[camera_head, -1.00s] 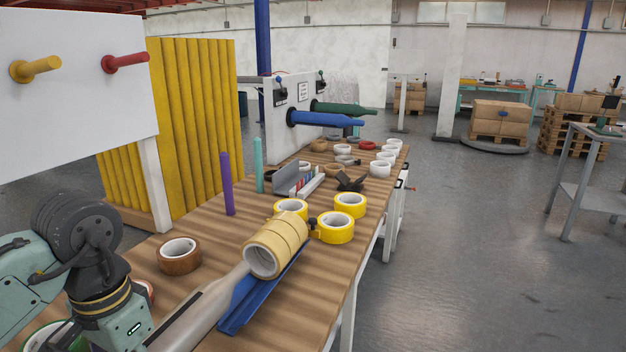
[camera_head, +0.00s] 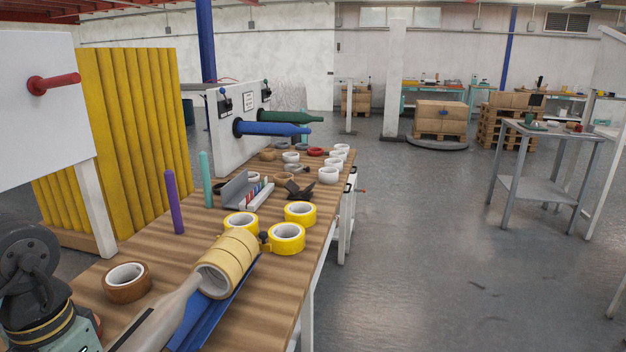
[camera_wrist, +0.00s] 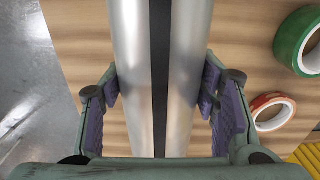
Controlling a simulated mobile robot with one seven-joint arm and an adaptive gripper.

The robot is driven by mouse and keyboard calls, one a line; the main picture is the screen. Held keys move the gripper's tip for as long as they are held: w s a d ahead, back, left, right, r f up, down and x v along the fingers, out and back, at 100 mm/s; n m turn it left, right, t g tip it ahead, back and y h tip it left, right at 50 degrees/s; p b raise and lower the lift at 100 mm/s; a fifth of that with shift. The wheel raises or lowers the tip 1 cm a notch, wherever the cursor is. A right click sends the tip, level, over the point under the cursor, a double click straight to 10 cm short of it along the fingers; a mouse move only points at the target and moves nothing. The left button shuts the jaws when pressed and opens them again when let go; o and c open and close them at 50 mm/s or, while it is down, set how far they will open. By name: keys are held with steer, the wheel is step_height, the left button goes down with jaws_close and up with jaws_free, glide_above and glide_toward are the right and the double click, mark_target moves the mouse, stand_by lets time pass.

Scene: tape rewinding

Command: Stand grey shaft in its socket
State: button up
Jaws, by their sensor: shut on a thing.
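The grey shaft (camera_head: 172,313) lies tilted at the lower left of the head view, its narrow end at the open core of the tan tape rolls (camera_head: 236,247). I cannot tell how far it reaches into them. In the wrist view the shaft (camera_wrist: 184,60) runs upright through the picture, with a dark stripe along it. My gripper (camera_wrist: 160,92) is shut on it, one purple-padded finger at each side. In the head view only part of my wrist shows at the lower left edge; the fingers are out of frame. I cannot make out the socket.
A blue cradle (camera_head: 200,324) lies under the tan rolls. A brown roll (camera_head: 127,282) is to their left, yellow rolls (camera_head: 287,238) to their right. A purple peg (camera_head: 174,202) and teal peg (camera_head: 206,180) stand behind. A green roll (camera_wrist: 290,45) is beside the shaft. Open floor lies right.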

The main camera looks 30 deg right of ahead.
steer(key=shift+r+p, duration=2.15)
steer(key=shift+r, duration=0.4)
